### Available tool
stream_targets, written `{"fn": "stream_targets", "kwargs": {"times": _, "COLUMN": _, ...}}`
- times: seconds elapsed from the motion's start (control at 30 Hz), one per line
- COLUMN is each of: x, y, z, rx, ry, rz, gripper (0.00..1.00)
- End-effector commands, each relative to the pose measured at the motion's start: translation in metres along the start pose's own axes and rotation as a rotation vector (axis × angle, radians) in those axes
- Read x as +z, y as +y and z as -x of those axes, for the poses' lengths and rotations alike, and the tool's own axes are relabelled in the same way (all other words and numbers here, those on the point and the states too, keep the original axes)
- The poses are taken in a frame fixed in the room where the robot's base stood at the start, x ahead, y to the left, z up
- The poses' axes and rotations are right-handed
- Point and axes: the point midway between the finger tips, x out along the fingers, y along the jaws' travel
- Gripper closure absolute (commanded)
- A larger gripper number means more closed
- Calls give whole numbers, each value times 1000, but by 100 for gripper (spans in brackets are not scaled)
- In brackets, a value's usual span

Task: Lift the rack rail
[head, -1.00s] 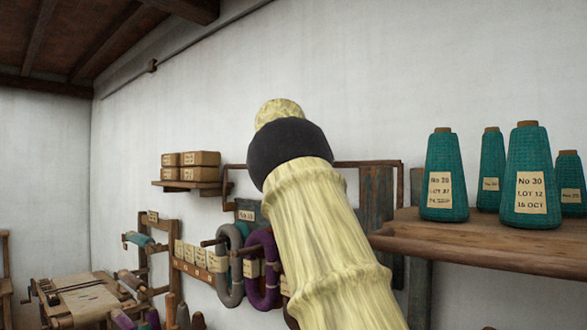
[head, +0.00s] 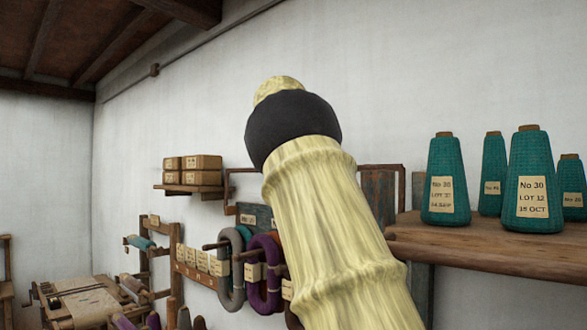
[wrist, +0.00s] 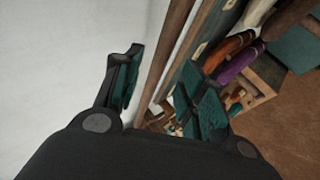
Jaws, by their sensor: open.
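A thin reddish-brown rail (head: 381,166), which looks like the rack rail, runs along the white wall with a bent-down end at each side. My raised arm hides its middle in the head view. In the wrist view a long brown bar (wrist: 168,55), probably this rail, slants between my fingers close to the wall. My gripper (wrist: 163,92) is open, with one dark green-padded finger on each side of the bar in the picture. I cannot tell whether the bar is within the jaws' depth, and I see no clear contact. The gripper is hidden in the head view.
A shelf (head: 480,250) with several teal yarn cones (head: 533,180) stands at the right. Grey (head: 231,268) and purple (head: 262,275) hanks hang on pegs below the rail. A small shelf (head: 190,188) holds boxes. The wall above is clear.

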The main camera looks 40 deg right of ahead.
Motion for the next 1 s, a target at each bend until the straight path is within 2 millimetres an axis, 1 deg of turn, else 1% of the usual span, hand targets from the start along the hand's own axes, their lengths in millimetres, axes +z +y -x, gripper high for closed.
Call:
{"fn": "stream_targets", "kwargs": {"times": 0.03, "x": -1, "y": 0, "z": 10, "rx": 0, "ry": 2, "rz": 0, "gripper": 59}}
{"fn": "stream_targets", "kwargs": {"times": 0.1, "x": 0, "y": 0, "z": 22, "rx": 1, "ry": 2, "rz": -1, "gripper": 59}}
{"fn": "stream_targets", "kwargs": {"times": 0.3, "x": 0, "y": 0, "z": 48, "rx": 0, "ry": 1, "rz": 1, "gripper": 59}}
{"fn": "stream_targets", "kwargs": {"times": 0.5, "x": 0, "y": 0, "z": 57, "rx": 0, "ry": 0, "rz": 1, "gripper": 59}}
{"fn": "stream_targets", "kwargs": {"times": 0.77, "x": 0, "y": 0, "z": 57, "rx": 0, "ry": 0, "rz": 0, "gripper": 59}}
{"fn": "stream_targets", "kwargs": {"times": 0.9, "x": -5, "y": -3, "z": 55, "rx": 4, "ry": 19, "rz": -16, "gripper": 85}}
{"fn": "stream_targets", "kwargs": {"times": 0.97, "x": -14, "y": -6, "z": 51, "rx": 12, "ry": 52, "rz": -44, "gripper": 96}}
{"fn": "stream_targets", "kwargs": {"times": 1.0, "x": -22, "y": -10, "z": 48, "rx": 20, "ry": 84, "rz": -73, "gripper": 100}}
